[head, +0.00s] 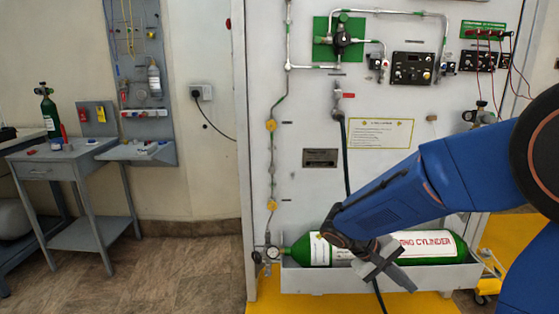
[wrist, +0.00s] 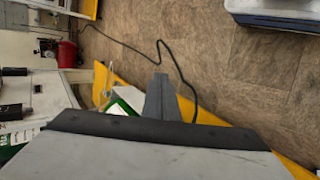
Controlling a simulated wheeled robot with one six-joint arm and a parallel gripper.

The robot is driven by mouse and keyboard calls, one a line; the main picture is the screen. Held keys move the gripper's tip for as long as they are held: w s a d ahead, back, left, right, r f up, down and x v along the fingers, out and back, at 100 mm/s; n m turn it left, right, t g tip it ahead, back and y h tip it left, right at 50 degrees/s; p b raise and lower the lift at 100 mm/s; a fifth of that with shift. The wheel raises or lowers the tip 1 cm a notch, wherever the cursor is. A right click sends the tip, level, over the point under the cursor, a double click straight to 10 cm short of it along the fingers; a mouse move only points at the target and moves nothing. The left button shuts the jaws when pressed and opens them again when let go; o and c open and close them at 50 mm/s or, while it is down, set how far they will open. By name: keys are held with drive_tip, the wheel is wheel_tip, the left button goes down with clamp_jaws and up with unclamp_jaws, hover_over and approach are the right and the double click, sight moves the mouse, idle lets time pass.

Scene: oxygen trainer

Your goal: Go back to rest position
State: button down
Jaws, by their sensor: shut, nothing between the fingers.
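My blue arm reaches in from the right in the head view. My gripper (head: 383,268) is in front of the green and white cylinder (head: 313,249), which lies in a grey tray (head: 310,281) at the foot of the white panel. The gripper covers the middle of the cylinder; I cannot tell whether it touches it. In the wrist view my gripper (wrist: 160,98) appears as one narrow grey shape pointing over the floor, shut and empty. A bit of green and white shows beside it.
The white panel (head: 270,100) carries pipes, valves and gauges. A black hose (head: 344,165) hangs down it and passes behind my gripper. A small grey table (head: 60,165) stands at the left. The brown floor (head: 190,270) between is clear. A red bucket (wrist: 67,54) shows in the wrist view.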

drive_tip(key=s+a+r+t+y, duration=0.2)
drive_tip(key=s+r+t+y, duration=0.1)
drive_tip(key=s, duration=0.5)
drive_tip(key=s+a+r+t+y, duration=0.2)
drive_tip(key=s+y, duration=0.4)
drive_tip(key=s, duration=0.3)
drive_tip(key=shift+a+r+t, duration=0.25)
drive_tip(key=shift+r+t, duration=0.45)
drive_tip(key=shift+r, duration=0.4)
